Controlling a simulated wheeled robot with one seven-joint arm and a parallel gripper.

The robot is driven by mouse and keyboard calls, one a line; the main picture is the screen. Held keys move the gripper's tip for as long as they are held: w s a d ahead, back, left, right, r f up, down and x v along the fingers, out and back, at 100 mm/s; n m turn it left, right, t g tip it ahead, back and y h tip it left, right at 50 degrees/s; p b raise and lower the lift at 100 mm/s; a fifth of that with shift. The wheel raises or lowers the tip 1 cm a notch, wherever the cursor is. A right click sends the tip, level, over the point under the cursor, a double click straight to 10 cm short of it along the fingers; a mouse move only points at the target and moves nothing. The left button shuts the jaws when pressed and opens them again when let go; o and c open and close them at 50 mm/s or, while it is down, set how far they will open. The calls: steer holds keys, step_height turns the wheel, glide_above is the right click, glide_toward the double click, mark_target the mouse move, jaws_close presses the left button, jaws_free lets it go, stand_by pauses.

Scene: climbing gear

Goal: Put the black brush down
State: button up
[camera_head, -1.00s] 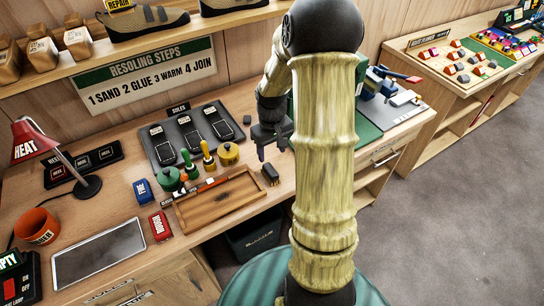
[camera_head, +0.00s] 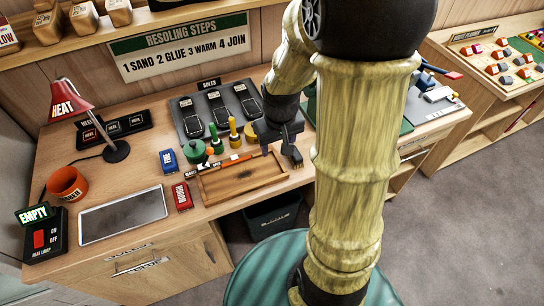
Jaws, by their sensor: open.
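A small dark block-like thing, which I take to be the black brush (camera_head: 294,158), is on the wooden bench beside the right end of the wooden tray (camera_head: 240,192). My gripper (camera_head: 277,149) is open and low over the bench, right by the brush. The brush overlaps its right finger in the picture, and I cannot tell whether they touch or whether the brush is between the fingers.
Glue bottles with green and yellow parts (camera_head: 214,140) and a mat of black soles (camera_head: 190,124) lie behind the tray. A blue box (camera_head: 169,161) and a red box (camera_head: 182,197) are to its left, with a grey plate (camera_head: 122,217) further left.

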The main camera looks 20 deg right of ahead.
steer(key=s+a+r+t, duration=0.1)
steer(key=s+a+r, duration=0.1)
steer(key=s+a, duration=0.2)
steer(key=shift+s+a, duration=0.15)
steer(key=shift+s, duration=0.7)
steer(key=shift+c, duration=0.3)
